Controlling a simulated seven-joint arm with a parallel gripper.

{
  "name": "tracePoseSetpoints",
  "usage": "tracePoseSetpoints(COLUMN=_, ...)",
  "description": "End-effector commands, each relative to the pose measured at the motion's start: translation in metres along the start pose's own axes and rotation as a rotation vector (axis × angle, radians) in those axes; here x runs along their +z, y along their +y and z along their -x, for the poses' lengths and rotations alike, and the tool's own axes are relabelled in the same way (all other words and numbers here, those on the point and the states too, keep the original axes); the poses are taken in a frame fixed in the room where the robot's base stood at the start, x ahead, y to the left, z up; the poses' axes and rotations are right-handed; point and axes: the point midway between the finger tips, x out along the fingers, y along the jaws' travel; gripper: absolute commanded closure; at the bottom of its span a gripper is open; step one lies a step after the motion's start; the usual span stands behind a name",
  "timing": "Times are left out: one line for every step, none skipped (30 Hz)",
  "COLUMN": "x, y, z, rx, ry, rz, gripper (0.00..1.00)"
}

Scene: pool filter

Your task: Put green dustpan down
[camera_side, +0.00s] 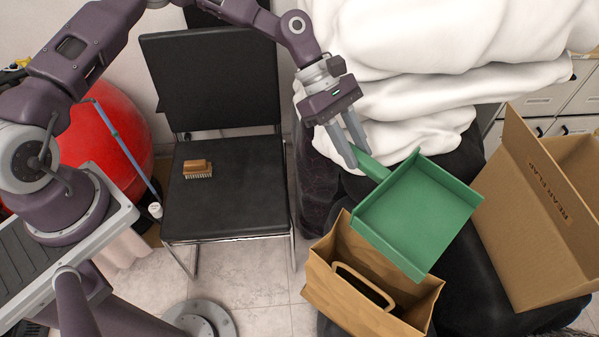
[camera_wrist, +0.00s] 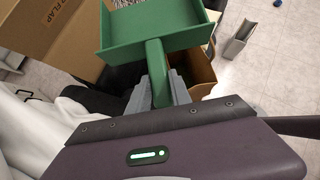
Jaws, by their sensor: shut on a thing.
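The green dustpan (camera_side: 418,214) is held up by its handle in my gripper (camera_side: 352,150). Both fingers are shut on the handle in the side view. In the wrist view, the gripper (camera_wrist: 160,92) has its fingers on either side of the green handle, and the dustpan (camera_wrist: 150,42) stretches away at the top. The pan hangs above and partly in front of the brown paper bag (camera_side: 325,282), hiding part of its opening. I cannot tell whether the pan touches the bag.
A black chair (camera_side: 225,212) with a wooden brush (camera_side: 198,168) on its seat stands left of the bag. An open cardboard box (camera_side: 530,215) is at the right. White bulky fabric (camera_side: 430,50) lies behind. Tiled floor (camera_side: 262,290) is clear below the chair.

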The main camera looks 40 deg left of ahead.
Motion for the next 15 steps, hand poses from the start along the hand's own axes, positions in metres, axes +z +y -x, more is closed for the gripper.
tracePoseSetpoints(x=0.000, y=0.000, z=0.000, rx=0.000, ry=0.000, rz=0.000, gripper=1.00)
tracePoseSetpoints(x=0.001, y=0.000, z=0.001, rx=0.000, ry=0.000, rz=0.000, gripper=1.00)
tracePoseSetpoints(x=0.002, y=0.000, z=0.002, rx=0.001, ry=0.000, rz=0.000, gripper=1.00)
tracePoseSetpoints(x=0.004, y=0.001, z=0.005, rx=0.001, ry=0.000, rz=-0.001, gripper=1.00)
tracePoseSetpoints(x=0.008, y=0.001, z=0.009, rx=0.002, ry=0.001, rz=-0.002, gripper=1.00)
tracePoseSetpoints(x=0.014, y=0.001, z=0.016, rx=0.003, ry=0.002, rz=-0.003, gripper=1.00)
tracePoseSetpoints(x=0.021, y=0.001, z=0.023, rx=0.004, ry=0.003, rz=-0.004, gripper=1.00)
tracePoseSetpoints(x=0.025, y=0.001, z=0.028, rx=0.005, ry=0.003, rz=-0.003, gripper=1.00)
tracePoseSetpoints(x=0.033, y=0.001, z=0.036, rx=0.004, ry=0.003, rz=-0.003, gripper=1.00)
tracePoseSetpoints(x=0.039, y=0.001, z=0.043, rx=0.005, ry=0.003, rz=-0.004, gripper=1.00)
tracePoseSetpoints(x=0.044, y=0.001, z=0.048, rx=0.005, ry=0.003, rz=-0.003, gripper=1.00)
tracePoseSetpoints(x=0.050, y=0.001, z=0.054, rx=0.003, ry=0.003, rz=-0.002, gripper=1.00)
tracePoseSetpoints(x=0.054, y=0.001, z=0.059, rx=0.004, ry=0.003, rz=-0.003, gripper=1.00)
tracePoseSetpoints(x=0.059, y=0.001, z=0.064, rx=0.004, ry=0.002, rz=-0.002, gripper=1.00)
tracePoseSetpoints(x=0.064, y=0.001, z=0.069, rx=0.002, ry=0.003, rz=-0.002, gripper=1.00)
